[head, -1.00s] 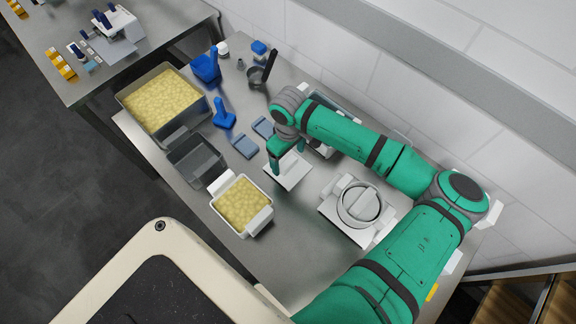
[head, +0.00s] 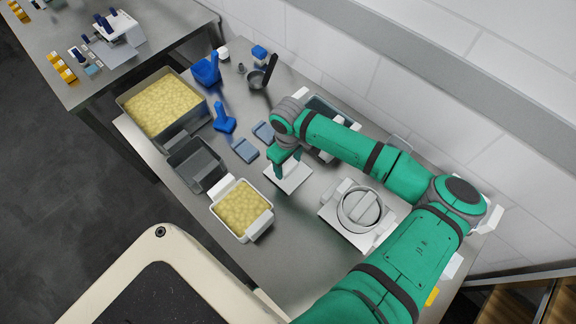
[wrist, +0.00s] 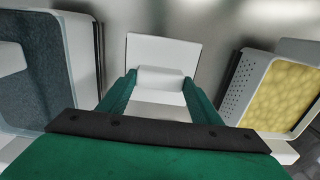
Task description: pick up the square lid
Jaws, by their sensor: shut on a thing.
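The square lid (head: 284,178) is a flat white plate lying on the steel table, or very close above it; I cannot tell which. In the wrist view the lid (wrist: 163,50) shows a raised white block handle (wrist: 160,79) in its middle. My green gripper (head: 284,170) is over the lid, with its fingers (wrist: 158,82) on either side of the handle, shut on it. The gripper hides part of the lid in the head view.
A white square mould of yellow curds (head: 243,208) stands left of the lid. A white press base with a round grey part (head: 361,208) is to the right. A grey empty tub (head: 195,163), blue-grey pads (head: 245,150) and a large curd tub (head: 160,102) are further left.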

